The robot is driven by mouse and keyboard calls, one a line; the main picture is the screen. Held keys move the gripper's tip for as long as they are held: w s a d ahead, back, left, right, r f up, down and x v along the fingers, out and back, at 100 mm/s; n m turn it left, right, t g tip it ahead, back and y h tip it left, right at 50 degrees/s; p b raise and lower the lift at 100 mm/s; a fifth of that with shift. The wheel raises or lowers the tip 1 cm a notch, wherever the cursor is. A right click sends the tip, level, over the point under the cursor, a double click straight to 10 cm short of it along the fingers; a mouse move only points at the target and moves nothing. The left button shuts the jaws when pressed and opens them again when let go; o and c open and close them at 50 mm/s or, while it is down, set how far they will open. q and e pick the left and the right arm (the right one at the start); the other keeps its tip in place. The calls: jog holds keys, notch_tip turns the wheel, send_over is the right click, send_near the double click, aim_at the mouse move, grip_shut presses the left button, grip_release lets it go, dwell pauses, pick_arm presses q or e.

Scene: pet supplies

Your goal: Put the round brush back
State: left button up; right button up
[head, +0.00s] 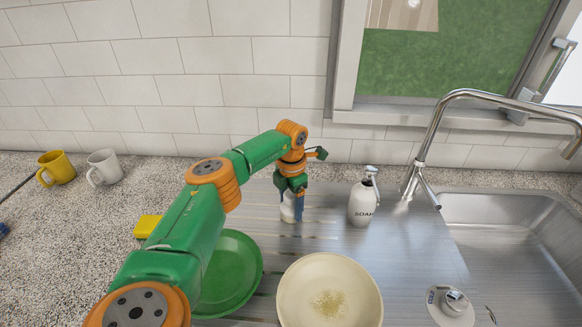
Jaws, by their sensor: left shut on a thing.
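My left gripper (293,203) is at the back of the metal drainboard, just left of the soap bottle, pointing down. It is shut on a small, mostly white thing (287,213), which I take to be the round brush. The fingers hide much of it. It stays low over the drainboard, and I cannot tell whether it touches the metal or stands in something. No separate holder for the brush can be made out. My right gripper is not in view.
A white soap bottle (361,205) stands close right of the gripper. A cream plate (330,296) and a green plate (232,270) lie in front. A yellow sponge (147,226) and two mugs, yellow (57,168) and white (104,167), are left. The sink (520,245) and faucet (432,135) are right.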

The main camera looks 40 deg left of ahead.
pick_arm(q)
jog(key=shift+f, duration=0.15)
jog(key=o, duration=1.2)
jog(key=shift+c, duration=0.2)
notch_tip(320, 180, up, 12)
jog(key=shift+r+b, duration=0.25)
jog(key=shift+b, duration=0.05)
jog(key=shift+f, duration=0.1)
